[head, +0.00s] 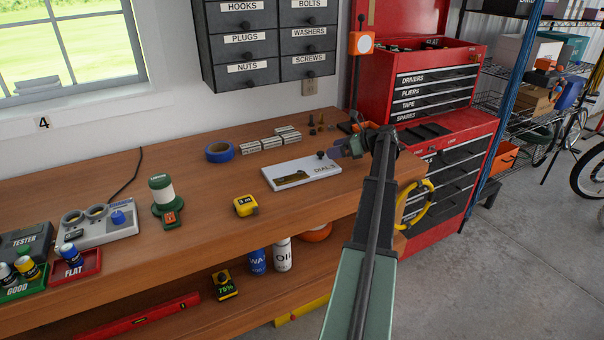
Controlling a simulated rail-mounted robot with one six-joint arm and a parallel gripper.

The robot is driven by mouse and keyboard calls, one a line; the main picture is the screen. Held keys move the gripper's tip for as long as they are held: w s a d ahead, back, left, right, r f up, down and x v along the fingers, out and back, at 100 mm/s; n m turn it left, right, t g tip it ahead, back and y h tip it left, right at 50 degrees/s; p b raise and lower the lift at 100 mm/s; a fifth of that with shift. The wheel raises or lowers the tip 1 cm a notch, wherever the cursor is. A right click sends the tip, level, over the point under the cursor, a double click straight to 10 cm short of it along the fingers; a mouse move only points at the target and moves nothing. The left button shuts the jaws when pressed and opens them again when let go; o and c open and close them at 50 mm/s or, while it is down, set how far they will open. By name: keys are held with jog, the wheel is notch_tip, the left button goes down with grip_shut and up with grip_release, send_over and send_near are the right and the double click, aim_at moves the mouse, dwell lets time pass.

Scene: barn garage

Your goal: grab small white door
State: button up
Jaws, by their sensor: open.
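The small white door (302,172) lies flat on the wooden bench top. It carries a gold and dark picture and the label "DIAL 3". A small dark knob (320,155) stands up at its far right part. My gripper (338,149) is open just right of the knob, close to the door's right edge. My arm reaches in from the bottom right. I cannot tell whether the fingers touch the knob. The gripper looks empty.
Blue tape (219,151), several small labelled blocks (270,142) and small dark pegs (312,131) stand behind the door. A yellow tape measure (245,206) sits to its left. A red tool chest (440,90) stands at the right. Bare bench lies in front of the door.

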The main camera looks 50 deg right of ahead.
jog(key=b+x, duration=0.1)
jog(key=x, duration=0.3)
jog(key=shift+w+a+f, duration=0.15)
jog(key=shift+w, duration=0.1)
jog(key=c, duration=1.2)
notch_tip(320, 180, up, 20)
jog(key=p, duration=2)
jog(key=shift+f+b, duration=0.1)
jog(key=shift+b, duration=0.2)
